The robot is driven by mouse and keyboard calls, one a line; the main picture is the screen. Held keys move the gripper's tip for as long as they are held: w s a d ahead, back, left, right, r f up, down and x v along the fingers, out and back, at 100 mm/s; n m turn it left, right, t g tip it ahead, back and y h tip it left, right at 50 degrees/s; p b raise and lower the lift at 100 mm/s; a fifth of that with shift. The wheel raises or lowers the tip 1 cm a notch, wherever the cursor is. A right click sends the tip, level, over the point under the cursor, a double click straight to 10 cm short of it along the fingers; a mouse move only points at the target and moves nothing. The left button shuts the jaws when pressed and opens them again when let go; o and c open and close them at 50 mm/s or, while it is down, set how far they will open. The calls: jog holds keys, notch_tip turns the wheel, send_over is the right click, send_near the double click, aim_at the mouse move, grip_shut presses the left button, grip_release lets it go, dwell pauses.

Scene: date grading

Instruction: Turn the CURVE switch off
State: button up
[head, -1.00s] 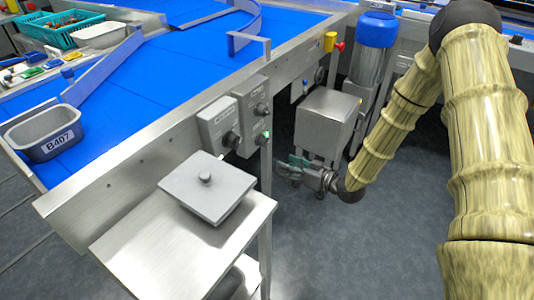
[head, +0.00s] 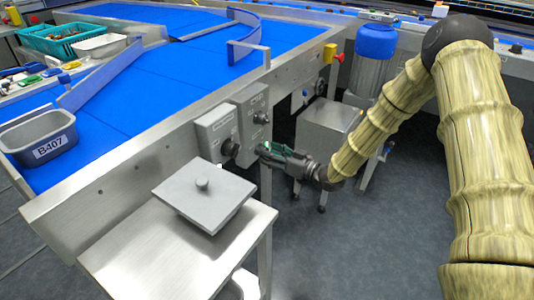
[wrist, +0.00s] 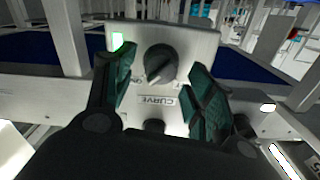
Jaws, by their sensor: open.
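The CURVE switch is a dark round knob (wrist: 160,62) on a grey control box (wrist: 196,42), with a CURVE label (wrist: 157,100) beside it in the wrist view. The knob's ridge is slightly slanted. A green lamp (wrist: 118,40) glows on the same box. In the head view this appears to be the right-hand box (head: 247,104), its knob (head: 261,117) visible above my gripper (head: 266,150). My gripper (wrist: 161,80) is open and empty, its green-padded fingers either side of the knob in the picture. I cannot tell whether they touch it.
A second grey box with a knob (head: 229,147) sits just left. A steel stand (head: 130,258) bears a grey lidded object (head: 203,196) below. Behind are the blue belt (head: 180,85), a grey B407 bin (head: 20,132) and a yellow box with a red button (head: 330,53).

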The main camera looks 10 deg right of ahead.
jog(key=shift+x, duration=1.05)
jog(key=shift+c, duration=0.5)
jog(key=c, duration=0.9)
jog(key=shift+c, duration=0.2)
